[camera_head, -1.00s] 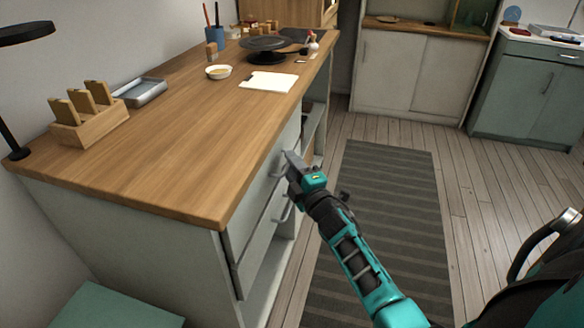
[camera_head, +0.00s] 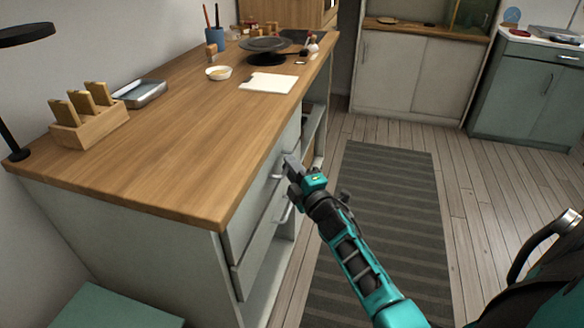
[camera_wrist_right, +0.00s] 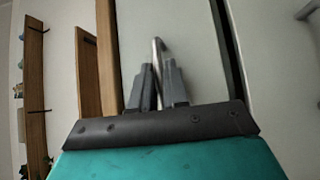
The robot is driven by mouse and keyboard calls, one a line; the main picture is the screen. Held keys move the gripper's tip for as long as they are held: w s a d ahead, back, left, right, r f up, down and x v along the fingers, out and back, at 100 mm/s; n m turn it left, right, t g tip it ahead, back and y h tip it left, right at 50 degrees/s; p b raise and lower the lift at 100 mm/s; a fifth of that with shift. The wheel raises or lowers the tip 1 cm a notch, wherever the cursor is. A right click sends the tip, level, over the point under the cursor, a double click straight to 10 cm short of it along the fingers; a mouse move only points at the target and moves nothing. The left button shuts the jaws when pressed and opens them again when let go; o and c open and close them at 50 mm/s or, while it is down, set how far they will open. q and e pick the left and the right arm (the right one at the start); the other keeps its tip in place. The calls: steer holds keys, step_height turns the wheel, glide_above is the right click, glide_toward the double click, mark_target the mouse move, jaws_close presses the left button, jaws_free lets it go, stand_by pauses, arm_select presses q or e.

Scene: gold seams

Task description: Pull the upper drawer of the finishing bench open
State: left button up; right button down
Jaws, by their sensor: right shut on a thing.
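The finishing bench (camera_head: 165,160) has a wooden top and pale grey-green sides, with two drawers on its right side. The upper drawer (camera_head: 246,206) sits under the top's edge and looks closed or nearly so. Its metal handle (camera_head: 277,177) is partly hidden by my right gripper (camera_head: 289,166). In the right wrist view, my right gripper (camera_wrist_right: 159,80) has its fingers on either side of the handle bar (camera_wrist_right: 157,52), shut on it, in front of the pale drawer front (camera_wrist_right: 190,50). The lower drawer's handle (camera_head: 284,211) is free. My left gripper is not in view.
A striped grey rug (camera_head: 385,200) lies on the plank floor to the right of the bench, with free room there. Cabinets (camera_head: 420,70) stand at the back. On the bench top are a wooden block (camera_head: 90,128), a metal tray (camera_head: 140,95) and a turntable (camera_head: 265,45).

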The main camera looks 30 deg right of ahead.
steer(key=s+d+p, duration=0.3)
steer(key=s+d, duration=1.4)
steer(key=s, duration=0.3)
steer(key=shift+s+d, duration=0.15)
steer(key=shift+s, duration=0.05)
steer(key=c, duration=1.2)
jaws_free()
steer(key=s+a+f, duration=0.1)
steer(key=s, duration=1.1)
steer(key=shift+s+f, duration=0.35)
